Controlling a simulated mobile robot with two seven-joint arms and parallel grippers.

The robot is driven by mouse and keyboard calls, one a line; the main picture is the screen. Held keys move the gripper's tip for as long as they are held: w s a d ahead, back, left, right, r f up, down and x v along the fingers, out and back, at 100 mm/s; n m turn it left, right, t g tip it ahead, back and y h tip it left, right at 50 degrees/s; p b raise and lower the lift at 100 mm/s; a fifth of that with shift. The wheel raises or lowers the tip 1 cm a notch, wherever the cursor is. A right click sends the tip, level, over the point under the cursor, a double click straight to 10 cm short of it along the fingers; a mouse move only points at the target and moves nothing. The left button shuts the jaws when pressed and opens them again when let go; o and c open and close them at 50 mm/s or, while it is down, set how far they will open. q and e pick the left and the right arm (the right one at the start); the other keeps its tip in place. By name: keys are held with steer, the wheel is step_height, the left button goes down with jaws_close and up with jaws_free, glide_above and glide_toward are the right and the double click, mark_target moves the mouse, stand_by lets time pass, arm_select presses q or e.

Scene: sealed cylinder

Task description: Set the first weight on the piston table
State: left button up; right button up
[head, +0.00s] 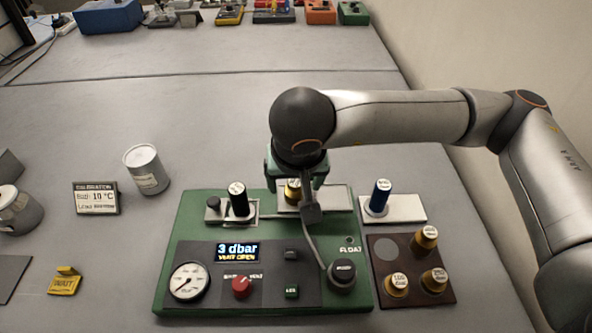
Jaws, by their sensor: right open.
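My right gripper (297,186) is open and points down over the back middle of the green device (178,262). A brass weight (293,191) shows between its fingers, over a pale plate (338,199); whether it rests on the piston table cannot be told, as the gripper hides its base. A brown weight tray (411,262) to the right holds three brass weights, one at the back right (425,238), one front left (397,285) and one front right (433,281). Its back left round seat is empty. My left gripper is out of view.
The device display (237,251) reads 3 dbar, VENT OPEN. A black cylinder (238,200) and a blue cylinder (379,197) stand either side of the gripper.

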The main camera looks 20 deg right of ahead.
steer(key=shift+s+a+r, duration=0.1)
steer(key=shift+s+r, duration=0.05)
steer(key=shift+r, duration=0.4)
steer(key=d+b+v, duration=0.1)
steer(key=v, duration=1)
steer(key=shift+s+a, duration=0.2)
steer(key=shift+a, duration=0.25)
